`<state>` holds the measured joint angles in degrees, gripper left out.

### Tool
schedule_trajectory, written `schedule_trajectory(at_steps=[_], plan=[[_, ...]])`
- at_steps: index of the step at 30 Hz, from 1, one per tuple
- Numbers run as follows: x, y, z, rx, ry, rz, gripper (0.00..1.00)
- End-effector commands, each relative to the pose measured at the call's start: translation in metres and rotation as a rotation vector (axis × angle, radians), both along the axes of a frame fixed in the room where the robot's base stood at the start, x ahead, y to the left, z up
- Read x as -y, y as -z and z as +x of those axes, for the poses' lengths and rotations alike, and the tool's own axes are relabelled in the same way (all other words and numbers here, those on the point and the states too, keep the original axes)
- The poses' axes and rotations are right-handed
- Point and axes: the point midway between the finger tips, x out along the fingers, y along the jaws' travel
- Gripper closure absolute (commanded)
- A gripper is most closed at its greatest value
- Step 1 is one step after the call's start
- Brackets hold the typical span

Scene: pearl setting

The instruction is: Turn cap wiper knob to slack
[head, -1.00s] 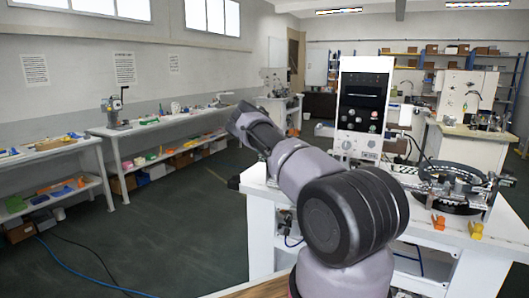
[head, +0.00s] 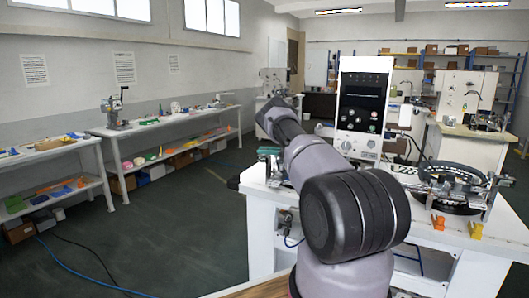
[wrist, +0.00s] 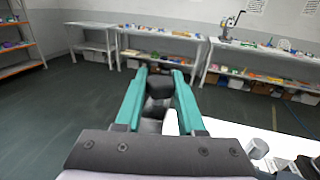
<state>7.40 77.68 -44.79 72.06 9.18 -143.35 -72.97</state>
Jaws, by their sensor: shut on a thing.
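In the wrist view my gripper (wrist: 160,74) has two teal fingers closed on a dark knob-like thing (wrist: 159,87), with a grey part below it. I take this to be the cap wiper knob, though its markings and its setting cannot be read. In the head view my arm covers much of the left side of the white machine table (head: 420,236). A small teal piece shows beside the arm there, but the fingers and knob cannot be made out clearly.
A white control panel (head: 362,105) stands on the table behind my arm. A round dark bowl-like unit (head: 453,188) is at the right, with an orange clip (head: 438,222) and a yellow clip (head: 476,230) at the front edge.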

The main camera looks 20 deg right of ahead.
Motion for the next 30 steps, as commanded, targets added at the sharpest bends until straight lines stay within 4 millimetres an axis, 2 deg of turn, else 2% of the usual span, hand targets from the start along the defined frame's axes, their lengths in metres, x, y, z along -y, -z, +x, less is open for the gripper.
schedule_trajectory(at_steps=[3, 4, 6, 20, 30], plan=[[0.0, 0.0005, 0.0, -0.001, 0.001, 0.001, 1.0], [0.0, 0.0005, 0.0, -0.001, 0.001, 0.001, 0.54], [-0.0001, 0.0005, 0.0, -0.001, 0.001, 0.001, 0.32], [-0.0019, 0.0009, -0.0002, -0.003, 0.04, 0.0, 0.32], [-0.0038, 0.0023, -0.0005, -0.004, 0.329, -0.002, 0.32]])
